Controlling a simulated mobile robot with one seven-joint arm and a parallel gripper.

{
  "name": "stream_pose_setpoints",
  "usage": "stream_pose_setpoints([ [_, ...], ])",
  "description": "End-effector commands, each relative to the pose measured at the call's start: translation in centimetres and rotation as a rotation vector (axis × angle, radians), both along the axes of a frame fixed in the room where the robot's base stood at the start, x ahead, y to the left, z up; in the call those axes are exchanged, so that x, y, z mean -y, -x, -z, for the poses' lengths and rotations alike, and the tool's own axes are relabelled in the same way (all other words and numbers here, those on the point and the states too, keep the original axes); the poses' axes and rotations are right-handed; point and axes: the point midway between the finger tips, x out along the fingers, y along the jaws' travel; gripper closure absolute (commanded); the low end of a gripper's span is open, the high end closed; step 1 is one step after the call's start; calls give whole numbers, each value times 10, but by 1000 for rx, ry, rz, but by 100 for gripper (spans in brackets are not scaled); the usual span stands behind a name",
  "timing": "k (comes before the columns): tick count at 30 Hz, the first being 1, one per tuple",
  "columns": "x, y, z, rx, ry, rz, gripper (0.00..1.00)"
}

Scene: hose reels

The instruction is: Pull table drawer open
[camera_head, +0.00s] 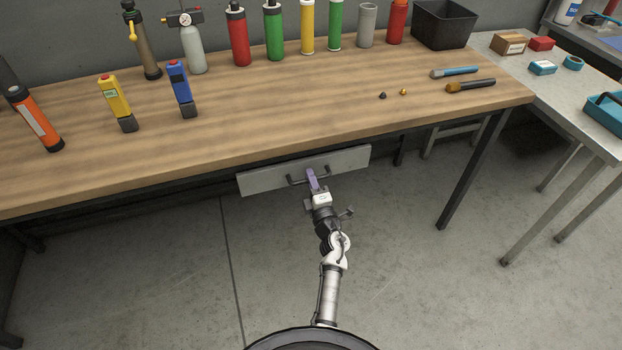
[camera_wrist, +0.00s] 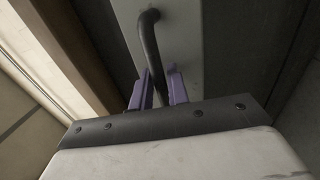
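The table drawer shows in the camera_head view as a grey front panel (camera_head: 262,180) under the wooden table's front edge. Its inside does not show. A dark bar handle (camera_head: 295,181) sits on the panel. My gripper (camera_head: 313,178) is at this handle, with purple fingers. In the camera_wrist view, the handle (camera_wrist: 149,42) runs down between the two fingers of my gripper (camera_wrist: 158,82). The fingers stand close together and the bar fills most of the gap, so my gripper looks shut on the handle. The drawer panel (camera_wrist: 188,40) is behind it.
The wooden table (camera_head: 240,110) carries several bottles, two handheld devices, a black bin (camera_head: 443,25) and two hand tools. A grey side table (camera_head: 570,100) stands at right. The table leg (camera_head: 470,170) is right of the drawer. The concrete floor before the drawer is clear around my arm.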

Motion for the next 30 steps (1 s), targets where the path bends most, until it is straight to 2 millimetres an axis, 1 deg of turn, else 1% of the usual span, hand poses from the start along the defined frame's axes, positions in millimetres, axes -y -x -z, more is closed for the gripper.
stream_pose_setpoints([
  [8,-1,-1,0,-1,-1,0,83],
  [12,-1,-1,0,-1,-1,0,100],
  [23,0,-1,0,-1,-1,0,100],
  [30,2,7,0,-2,1,0,100],
])
